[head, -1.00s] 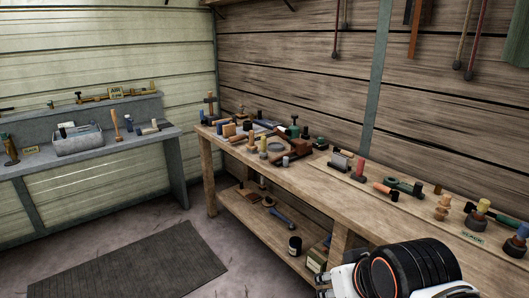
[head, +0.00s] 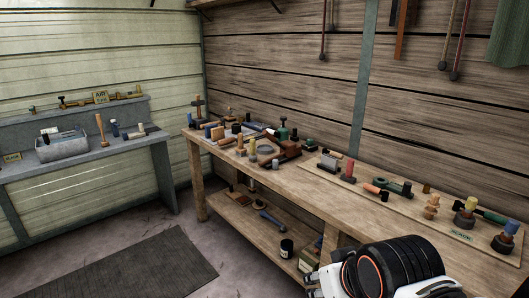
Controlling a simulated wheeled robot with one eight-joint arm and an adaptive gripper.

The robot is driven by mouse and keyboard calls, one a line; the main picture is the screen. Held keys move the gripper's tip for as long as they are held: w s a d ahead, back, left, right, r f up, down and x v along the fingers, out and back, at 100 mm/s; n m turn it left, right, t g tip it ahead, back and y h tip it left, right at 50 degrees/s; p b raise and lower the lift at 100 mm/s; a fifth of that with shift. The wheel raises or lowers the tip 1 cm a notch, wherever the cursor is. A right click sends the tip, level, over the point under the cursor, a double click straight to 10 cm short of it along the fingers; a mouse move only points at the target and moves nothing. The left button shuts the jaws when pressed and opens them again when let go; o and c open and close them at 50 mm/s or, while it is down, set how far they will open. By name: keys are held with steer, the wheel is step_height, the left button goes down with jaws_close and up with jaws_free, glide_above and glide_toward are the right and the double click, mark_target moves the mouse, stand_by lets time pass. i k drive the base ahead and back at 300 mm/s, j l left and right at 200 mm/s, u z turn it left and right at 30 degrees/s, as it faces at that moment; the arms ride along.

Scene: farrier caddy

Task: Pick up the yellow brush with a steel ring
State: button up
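On the right end of the workbench (head: 335,207) stands a yellow-topped piece (head: 471,203) with a dark round base, upright on a pale board; it may be the yellow brush. A smaller yellowish piece (head: 253,146) stands farther back on the bench. No steel ring can be made out on either at this size. My gripper (head: 312,285) shows only partly at the bottom edge, low in front of the bench and apart from both pieces. Its fingers are too cut off to tell whether they are open.
A red piece (head: 348,171) and several other tools crowd the bench. A grey side bench (head: 95,164) holds a grey bin (head: 62,147). The floor mat (head: 130,265) is flat.

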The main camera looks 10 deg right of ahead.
mark_target(253, 157)
steer(key=i+j+z, duration=0.4)
steer(key=i+j, duration=0.5)
steer(key=i, duration=0.4)
steer(key=i+j+z, duration=0.4)
steer(key=i+j, duration=0.75)
steer(key=j, duration=0.1)
